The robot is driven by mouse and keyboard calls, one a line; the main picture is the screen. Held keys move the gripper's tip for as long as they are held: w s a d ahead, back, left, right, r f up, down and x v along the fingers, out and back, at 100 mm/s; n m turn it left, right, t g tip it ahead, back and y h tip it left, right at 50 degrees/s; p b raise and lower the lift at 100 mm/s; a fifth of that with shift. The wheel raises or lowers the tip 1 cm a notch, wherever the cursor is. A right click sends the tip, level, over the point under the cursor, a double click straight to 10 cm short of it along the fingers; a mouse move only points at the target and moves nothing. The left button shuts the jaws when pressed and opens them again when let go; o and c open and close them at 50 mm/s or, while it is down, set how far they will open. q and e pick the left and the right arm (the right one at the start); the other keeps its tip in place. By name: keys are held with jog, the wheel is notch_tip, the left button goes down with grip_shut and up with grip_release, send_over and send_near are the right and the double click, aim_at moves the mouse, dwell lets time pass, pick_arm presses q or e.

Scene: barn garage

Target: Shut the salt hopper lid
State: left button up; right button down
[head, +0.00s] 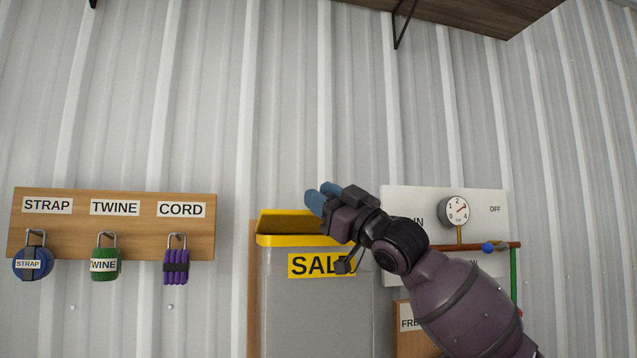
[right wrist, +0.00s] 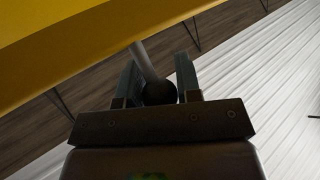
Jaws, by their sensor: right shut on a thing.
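The salt hopper (head: 310,300) is a grey bin with a yellow top band against the wall. Its yellow label (head: 305,265) reads "SAL", the rest hidden by my right arm. A darker yellow surface (head: 285,222) shows behind the front band; how far the lid stands open is unclear. My right gripper (head: 322,197) is at the hopper's upper right. In the right wrist view its fingers are shut on a dark round knob (right wrist: 160,92) on a grey rod (right wrist: 143,60). The rod runs up to a broad yellow panel (right wrist: 70,45), apparently the lid. My left gripper is out of view.
A wooden rack (head: 135,222) with strap, twine and cord hangs at left. A white panel (head: 490,195) with a dial (head: 454,210) and a red-brown rail (head: 510,245) stand right, close to my arm. A wooden shelf (head: 480,15) is overhead.

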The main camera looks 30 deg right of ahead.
jog(key=shift+s+a+f+n+y+b, duration=0.15)
jog(key=shift+f+n+y, duration=0.2)
jog(key=shift+f, duration=0.35)
jog(key=shift+s+d+f+n+y+b, duration=0.1)
jog(key=shift+f+n+y+b, duration=0.15)
jog(key=shift+f, duration=0.5)
jog(key=shift+s+a+f+n+y+b, duration=0.1)
jog(key=shift+f+n+y, duration=0.3)
jog(key=shift+f, duration=0.3)
jog(key=c, duration=1)
grip_release()
jog(key=shift+c, duration=0.2)
jog(key=shift+o, duration=1.1)
jog(key=shift+s, duration=0.1)
